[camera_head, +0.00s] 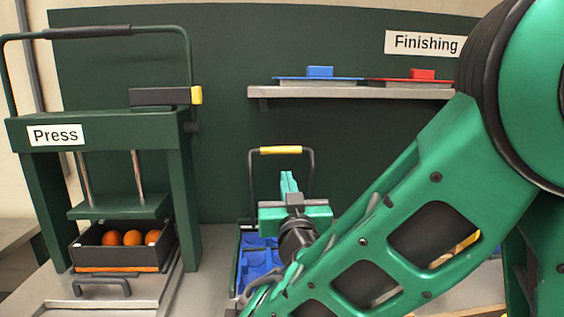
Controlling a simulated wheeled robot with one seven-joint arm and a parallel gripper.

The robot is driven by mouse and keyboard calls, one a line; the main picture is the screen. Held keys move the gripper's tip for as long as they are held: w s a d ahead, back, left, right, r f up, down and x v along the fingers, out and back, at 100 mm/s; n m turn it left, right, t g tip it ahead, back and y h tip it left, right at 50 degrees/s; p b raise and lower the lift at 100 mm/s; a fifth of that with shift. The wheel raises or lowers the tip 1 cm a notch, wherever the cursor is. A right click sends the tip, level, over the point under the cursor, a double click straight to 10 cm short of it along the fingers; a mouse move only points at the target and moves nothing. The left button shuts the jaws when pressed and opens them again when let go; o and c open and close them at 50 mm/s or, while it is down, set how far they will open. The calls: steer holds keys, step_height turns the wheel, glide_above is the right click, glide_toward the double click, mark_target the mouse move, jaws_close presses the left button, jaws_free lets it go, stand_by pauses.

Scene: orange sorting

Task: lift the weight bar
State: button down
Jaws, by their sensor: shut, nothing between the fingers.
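The green press (95,130) stands at the left, labelled "Press". A dark bar with a yellow end (196,95) lies level across the top right of its frame. A tall dark hoop (90,32) rises over the press. I cannot tell for certain which of these is the weight bar. Below the press plate (120,207), a dark box (90,258) holds several oranges. My gripper (289,182) is shut and empty, pointing up in the middle of the view. It is to the right of the press and apart from it.
A carrier with a yellow-gripped handle (281,150) and blue inserts (258,268) stands behind my gripper. A shelf (350,92) under the "Finishing" sign (425,42) holds a blue lid (319,73) and a red lid (421,75). My arm hides much of the right side.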

mark_target(282, 153)
steer(key=w, duration=0.3)
steer(key=w+r, duration=0.1)
steer(key=w, duration=0.3)
steer(key=w+r, duration=0.1)
steer(key=w, duration=0.3)
